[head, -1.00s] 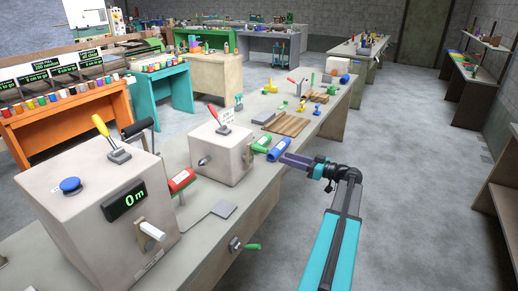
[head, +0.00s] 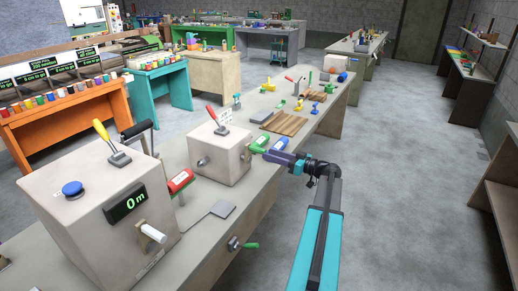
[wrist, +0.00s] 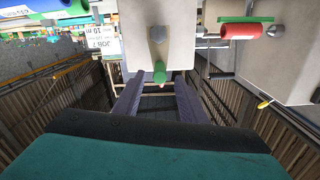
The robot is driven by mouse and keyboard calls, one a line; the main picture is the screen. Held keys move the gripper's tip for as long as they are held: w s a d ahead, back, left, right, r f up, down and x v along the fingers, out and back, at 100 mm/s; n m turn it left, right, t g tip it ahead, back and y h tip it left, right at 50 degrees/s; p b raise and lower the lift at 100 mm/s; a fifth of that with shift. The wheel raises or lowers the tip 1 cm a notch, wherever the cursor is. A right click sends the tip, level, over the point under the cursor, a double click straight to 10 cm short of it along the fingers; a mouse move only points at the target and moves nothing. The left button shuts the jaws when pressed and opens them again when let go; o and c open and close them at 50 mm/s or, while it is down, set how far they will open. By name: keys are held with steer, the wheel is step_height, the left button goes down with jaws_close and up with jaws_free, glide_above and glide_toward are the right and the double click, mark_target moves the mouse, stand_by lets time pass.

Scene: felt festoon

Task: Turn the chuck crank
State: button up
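The chuck crank shows in the wrist view as a grey arm with a green handle (wrist: 159,73) on the side of the smaller pale box (wrist: 140,14). This box (head: 218,160) stands mid-bench in the head view, with a red-knobbed lever on top. My gripper (head: 268,154) is at its right side. In the wrist view its two dark fingers (wrist: 159,84) are apart, with the green handle between their tips. I cannot tell whether they touch it. In the head view my gripper largely hides the crank.
A larger box (head: 95,205) with a "0 m" display (head: 126,203) and a blue button stands left. A red roll (head: 180,180) lies between the boxes. Green (head: 260,144) and blue (head: 282,144) rolls lie beyond my gripper. A green-handled crank (head: 248,245) is on the bench front.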

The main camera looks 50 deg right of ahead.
mark_target(261, 151)
steer(key=p+x, duration=0.2)
steer(key=x, duration=0.3)
steer(key=shift+w+a+r, duration=0.1)
steer(key=shift+w, duration=0.3)
steer(key=shift+w+a+p, duration=0.2)
steer(key=shift+w+p, duration=0.15)
steer(key=shift+w, duration=0.3)
jaws_close()
